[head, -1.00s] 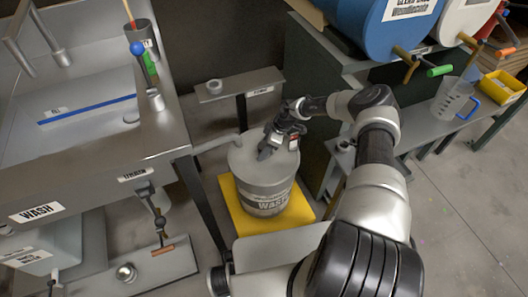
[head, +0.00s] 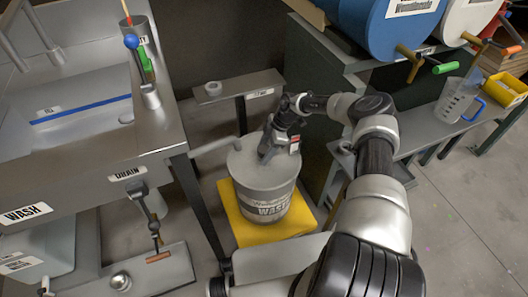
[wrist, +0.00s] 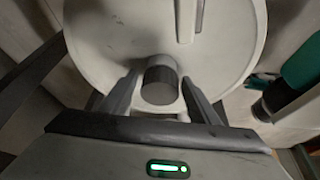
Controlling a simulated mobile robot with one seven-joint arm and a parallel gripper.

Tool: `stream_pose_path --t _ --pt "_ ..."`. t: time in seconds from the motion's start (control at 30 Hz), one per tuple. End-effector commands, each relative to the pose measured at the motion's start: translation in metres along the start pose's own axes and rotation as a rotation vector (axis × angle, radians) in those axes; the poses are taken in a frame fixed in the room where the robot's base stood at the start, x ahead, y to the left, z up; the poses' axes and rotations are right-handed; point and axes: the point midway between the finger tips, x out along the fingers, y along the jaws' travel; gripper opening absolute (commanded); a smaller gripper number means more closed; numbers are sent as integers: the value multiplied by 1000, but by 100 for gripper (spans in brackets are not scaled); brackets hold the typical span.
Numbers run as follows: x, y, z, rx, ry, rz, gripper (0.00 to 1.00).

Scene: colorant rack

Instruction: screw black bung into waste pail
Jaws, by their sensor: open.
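The waste pail (head: 266,195) is a grey drum with a pale lid, standing on a yellow base. My gripper (head: 266,156) is over the lid in the head view. In the wrist view my gripper (wrist: 160,88) is open, with one finger on each side of a short dark cylinder, seemingly the black bung (wrist: 160,82). Narrow gaps show between it and the fingers. It appears to stand on the pale lid (wrist: 110,45); whether it sits in an opening, and how deep, cannot be told. In the head view my gripper hides it.
A grey pipe (head: 214,146) reaches from the sink side to the pail. A small stand (head: 238,86) with a pale ring is behind it. The sink bench (head: 95,130) is at left, and a shelf with drums and a measuring jug (head: 458,98) at right.

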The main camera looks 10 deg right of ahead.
Motion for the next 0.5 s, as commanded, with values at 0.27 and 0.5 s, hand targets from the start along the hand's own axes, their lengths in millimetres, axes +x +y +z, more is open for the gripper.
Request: stream_pose_path --t 0.27,0.5 --pt "0 0 0 1 0 0 45" --pt "0 0 0 3 0 1 17"
